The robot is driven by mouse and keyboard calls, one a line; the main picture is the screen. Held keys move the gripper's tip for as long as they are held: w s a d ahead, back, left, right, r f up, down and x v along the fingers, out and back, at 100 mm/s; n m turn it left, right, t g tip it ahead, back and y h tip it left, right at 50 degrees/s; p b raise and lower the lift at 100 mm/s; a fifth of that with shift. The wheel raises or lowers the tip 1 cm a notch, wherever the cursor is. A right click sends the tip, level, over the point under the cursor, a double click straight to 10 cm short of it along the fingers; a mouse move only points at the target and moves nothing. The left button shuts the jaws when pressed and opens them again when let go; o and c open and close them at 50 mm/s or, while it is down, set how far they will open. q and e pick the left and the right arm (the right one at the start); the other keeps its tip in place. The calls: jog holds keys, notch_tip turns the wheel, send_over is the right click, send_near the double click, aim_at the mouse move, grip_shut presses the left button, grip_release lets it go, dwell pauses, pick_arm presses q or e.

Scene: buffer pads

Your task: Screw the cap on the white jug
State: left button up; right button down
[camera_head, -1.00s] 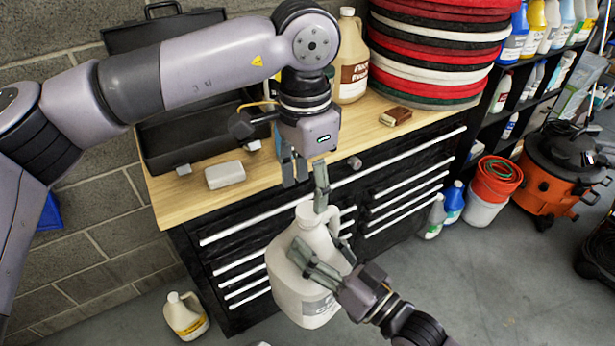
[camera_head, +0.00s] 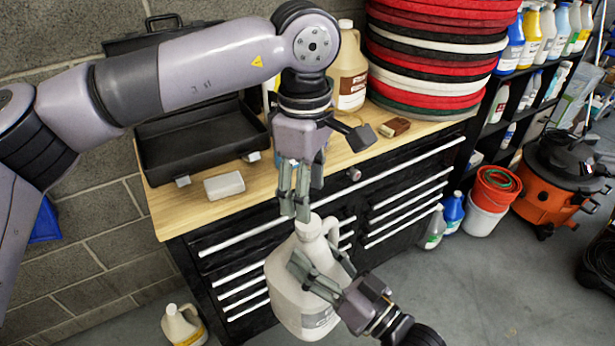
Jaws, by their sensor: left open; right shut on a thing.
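The white jug (camera_head: 293,298), with a grey label, is held upright in front of the black drawer cabinet. My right gripper (camera_head: 316,266) is shut on the jug's upper body, below its neck and beside its handle. My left gripper (camera_head: 295,212) points down just above the jug's mouth (camera_head: 308,225). Its fingers are open but look close together from this side. They partly cover the jug's top, so I cannot tell whether a cap sits on the neck or between the fingers.
A wooden worktop (camera_head: 185,205) bears an open black toolbox (camera_head: 200,150), a white block (camera_head: 224,185), a tan jug (camera_head: 352,75), a brown brush (camera_head: 394,127) and stacked pads (camera_head: 430,60). Another jug (camera_head: 183,325) stands on the floor at left. An orange vacuum (camera_head: 555,180) stands at right.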

pick_arm(q)
jog(key=n, duration=0.4)
jog(key=shift+r+n, duration=0.15)
jog(key=shift+n, duration=0.15)
jog(key=n, duration=0.4)
jog(key=shift+r+n, duration=0.15)
jog(key=shift+n, duration=0.15)
jog(key=n, duration=0.4)
jog(key=shift+r, duration=0.1)
jog(key=n, duration=0.4)
jog(key=shift+r+n, duration=0.15)
jog(key=shift+n, duration=0.15)
jog(key=n, duration=0.4)
jog(key=shift+r+n, duration=0.1)
jog(key=shift+n, duration=0.2)
jog(key=n, duration=0.4)
jog(key=shift+r, duration=0.1)
jog(key=n, duration=0.7)
jog(key=shift+r, duration=0.2)
jog(key=shift+d+f, duration=0.1)
jog(key=shift+f, duration=3.95)
